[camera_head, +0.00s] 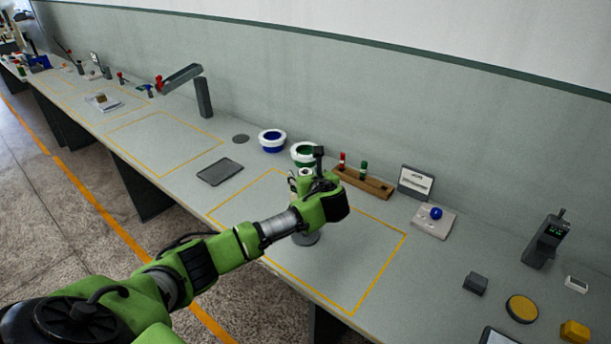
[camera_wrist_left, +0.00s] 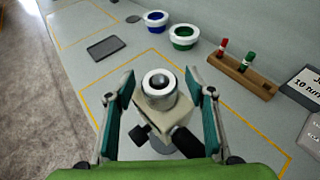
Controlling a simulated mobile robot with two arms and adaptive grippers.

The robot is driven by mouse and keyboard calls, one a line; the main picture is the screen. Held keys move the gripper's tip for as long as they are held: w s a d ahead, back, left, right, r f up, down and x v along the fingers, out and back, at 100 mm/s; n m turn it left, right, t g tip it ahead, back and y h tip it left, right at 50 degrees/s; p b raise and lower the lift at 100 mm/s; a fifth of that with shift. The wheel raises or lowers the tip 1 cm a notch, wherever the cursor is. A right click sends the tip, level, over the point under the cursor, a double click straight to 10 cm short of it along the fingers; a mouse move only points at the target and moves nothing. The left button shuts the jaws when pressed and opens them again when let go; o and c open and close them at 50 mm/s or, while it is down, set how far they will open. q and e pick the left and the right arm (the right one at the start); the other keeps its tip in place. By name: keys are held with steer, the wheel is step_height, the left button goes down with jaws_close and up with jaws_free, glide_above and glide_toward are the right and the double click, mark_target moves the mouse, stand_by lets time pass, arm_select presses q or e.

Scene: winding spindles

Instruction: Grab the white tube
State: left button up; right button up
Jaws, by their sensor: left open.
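The white tube (camera_wrist_left: 158,83) shows end-on as a white ring with a dark centre. In the wrist view my left gripper (camera_wrist_left: 157,76) is open, with one teal-lined finger on each side of the tube and a visible gap to both. In the head view my left gripper (camera_head: 312,182) is over the yellow-outlined area, and a white top of the tube (camera_head: 304,172) shows beside it. The arm hides most of the holder there. My right gripper is not in view.
Behind stand a blue-filled bowl (camera_head: 272,140), a green-filled bowl (camera_head: 304,153) and a wooden rack (camera_head: 362,183) with a red and a green spool. A dark tray (camera_head: 220,171) lies left. A card stand (camera_head: 415,182) is right. The outlined area's right part is clear.

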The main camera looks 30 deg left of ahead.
arm_select(q)
steer(key=c, duration=0.9)
steer(key=shift+c, duration=0.2)
